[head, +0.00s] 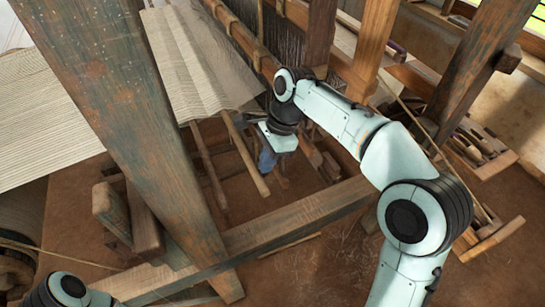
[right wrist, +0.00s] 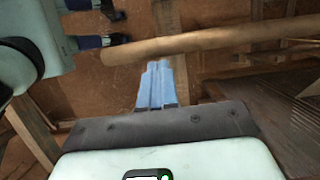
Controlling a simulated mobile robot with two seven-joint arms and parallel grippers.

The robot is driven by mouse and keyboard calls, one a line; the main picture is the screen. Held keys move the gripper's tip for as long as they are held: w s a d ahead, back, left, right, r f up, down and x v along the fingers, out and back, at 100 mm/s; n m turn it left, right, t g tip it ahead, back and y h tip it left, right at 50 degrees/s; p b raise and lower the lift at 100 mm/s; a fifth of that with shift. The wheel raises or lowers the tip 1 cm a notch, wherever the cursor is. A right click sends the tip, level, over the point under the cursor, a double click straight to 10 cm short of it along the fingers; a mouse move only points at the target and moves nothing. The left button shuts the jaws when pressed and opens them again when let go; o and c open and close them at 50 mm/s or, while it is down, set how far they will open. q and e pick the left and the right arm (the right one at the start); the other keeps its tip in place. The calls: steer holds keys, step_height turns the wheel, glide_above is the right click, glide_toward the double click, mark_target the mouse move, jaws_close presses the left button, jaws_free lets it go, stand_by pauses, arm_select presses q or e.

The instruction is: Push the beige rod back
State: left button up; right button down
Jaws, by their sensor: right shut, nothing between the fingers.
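The beige rod (head: 244,151) slants beneath the loom, its lower end free, left of my right gripper (head: 267,162). In the right wrist view the rod (right wrist: 215,41) runs across the upper half with its rounded end at the left. My right gripper (right wrist: 156,80) is shut and empty, fingers pointing down in the head view. Its tips are right beside the rod; I cannot tell whether they touch. In the right wrist view, two separated dark blue fingers of my left gripper (right wrist: 102,25) show near the rod's end. The head view does not show that gripper.
A thick wooden post (head: 130,110) crosses the left side, and a low beam (head: 295,218) lies in front. Pale woven cloth (head: 195,60) hangs above the rod. Another thin rod (head: 208,165) lies left of it. A wooden tray of tools (head: 480,145) is at the right.

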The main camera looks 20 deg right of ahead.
arm_select(q)
steer(key=shift+w+d+r+p, duration=0.1)
steer(key=shift+w+r+p, duration=0.55)
steer(key=shift+r, duration=0.15)
arm_select(e)
steer(key=a, duration=0.5)
steer(key=shift+s+a, duration=0.1)
steer(key=shift+a, duration=0.05)
steer(key=shift+f, duration=0.1)
